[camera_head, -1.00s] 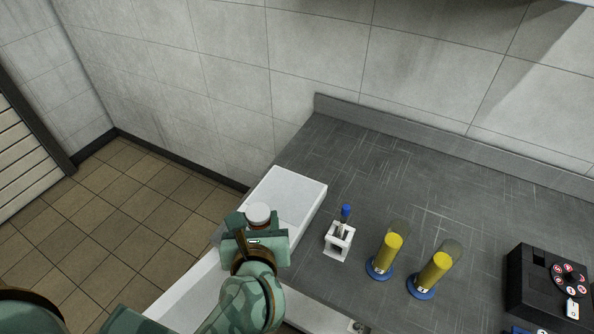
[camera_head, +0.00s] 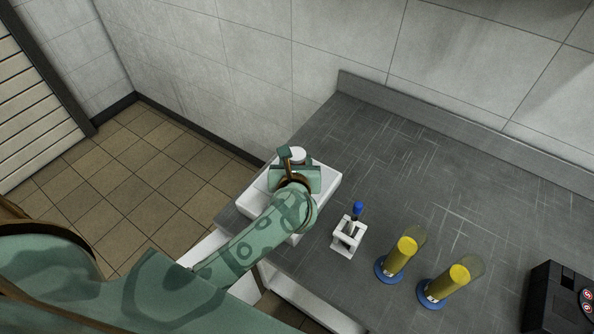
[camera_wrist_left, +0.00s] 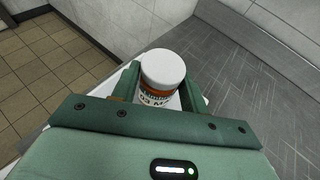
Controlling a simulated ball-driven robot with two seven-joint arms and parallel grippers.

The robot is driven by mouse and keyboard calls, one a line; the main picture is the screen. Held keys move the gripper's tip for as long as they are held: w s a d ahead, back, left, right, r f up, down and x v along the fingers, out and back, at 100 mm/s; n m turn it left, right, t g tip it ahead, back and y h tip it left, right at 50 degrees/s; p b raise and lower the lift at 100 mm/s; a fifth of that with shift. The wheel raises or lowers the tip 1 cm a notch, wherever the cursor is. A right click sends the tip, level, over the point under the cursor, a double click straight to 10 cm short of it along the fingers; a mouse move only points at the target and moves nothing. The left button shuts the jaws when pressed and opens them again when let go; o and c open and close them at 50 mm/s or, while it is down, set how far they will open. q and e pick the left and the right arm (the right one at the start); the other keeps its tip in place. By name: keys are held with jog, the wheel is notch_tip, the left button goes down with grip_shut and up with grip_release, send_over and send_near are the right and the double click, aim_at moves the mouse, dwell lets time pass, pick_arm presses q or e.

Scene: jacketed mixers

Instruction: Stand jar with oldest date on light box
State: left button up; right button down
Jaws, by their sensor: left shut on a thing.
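A jar with a white lid (camera_head: 298,154) is at the far end of my left gripper (camera_head: 295,163). In the left wrist view the jar (camera_wrist_left: 163,72) has an orange band and a white label, partly readable as "03 M". My left gripper (camera_wrist_left: 160,92) is shut on it, with a finger on each side. The jar looks upright. A white flat box (camera_head: 327,190), likely the light box, lies under the gripper and jar on the counter's left end. Whether the jar's base touches it is hidden. My right gripper is not in view.
A white stand (camera_head: 347,238) with a blue-topped item (camera_head: 358,208) is right of the white box. Two yellow cylinders (camera_head: 405,250) (camera_head: 455,278) on blue bases stand further right. A black device (camera_head: 560,300) is at the right edge. The back counter is clear.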

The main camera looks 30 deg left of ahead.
pick_arm(q)
jog(key=f, duration=0.3)
jog(key=shift+w+a+f+b, duration=0.1)
jog(key=shift+w+f+b, duration=0.1)
jog(key=shift+w+b, duration=0.2)
jog(key=shift+f, duration=0.2)
jog(key=shift+f, duration=0.15)
jog(key=o, duration=1.1)
jog(key=shift+f, duration=0.1)
jog(key=shift+r, duration=0.25)
jog(key=p+v, duration=0.1)
jog(key=v, duration=1.1)
jog(key=shift+s, duration=0.1)
